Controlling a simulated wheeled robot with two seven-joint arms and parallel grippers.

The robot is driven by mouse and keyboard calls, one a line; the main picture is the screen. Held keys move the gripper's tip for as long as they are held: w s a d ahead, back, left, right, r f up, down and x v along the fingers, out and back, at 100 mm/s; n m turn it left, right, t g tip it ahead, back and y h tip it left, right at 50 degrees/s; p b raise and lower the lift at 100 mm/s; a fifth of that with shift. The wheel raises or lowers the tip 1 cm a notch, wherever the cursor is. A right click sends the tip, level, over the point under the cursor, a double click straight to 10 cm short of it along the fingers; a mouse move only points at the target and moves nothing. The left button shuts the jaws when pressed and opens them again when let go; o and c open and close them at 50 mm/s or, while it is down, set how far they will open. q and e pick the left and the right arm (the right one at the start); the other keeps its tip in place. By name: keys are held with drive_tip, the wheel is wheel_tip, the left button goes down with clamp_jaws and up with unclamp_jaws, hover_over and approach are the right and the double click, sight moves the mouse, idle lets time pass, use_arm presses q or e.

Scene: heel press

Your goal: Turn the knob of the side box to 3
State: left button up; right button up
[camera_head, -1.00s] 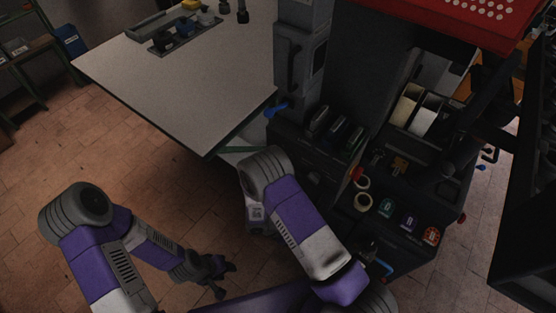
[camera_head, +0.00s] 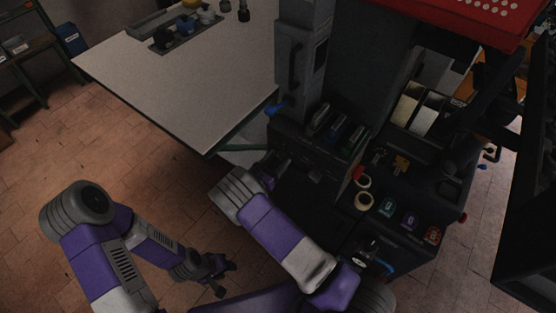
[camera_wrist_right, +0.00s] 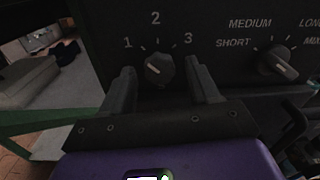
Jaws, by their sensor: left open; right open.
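The side box (camera_head: 318,147) is a dark box on the machine's side in the head view. Its face fills the right wrist view, with a dark round knob (camera_wrist_right: 158,69) under printed marks 1, 2 and 3. The knob has a small pale mark; I cannot tell surely which number it points at. My right gripper (camera_wrist_right: 160,72) is open, with one finger on each side of the knob; contact is unclear. My left gripper (camera_head: 218,274) is open and empty, low over the floor, far from the box.
A second knob (camera_wrist_right: 278,63) with SHORT and MEDIUM labels sits to the right on the same face. A pale table (camera_head: 180,85) stands left of the box. The machine's lower panel (camera_head: 400,225) carries coloured buttons. Open floor lies at left.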

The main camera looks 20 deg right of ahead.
drive_tip(key=shift+w+d, duration=0.2)
drive_tip(key=shift+d, duration=0.05)
drive_tip(key=c, duration=1)
drive_tip(key=shift+c, duration=0.2)
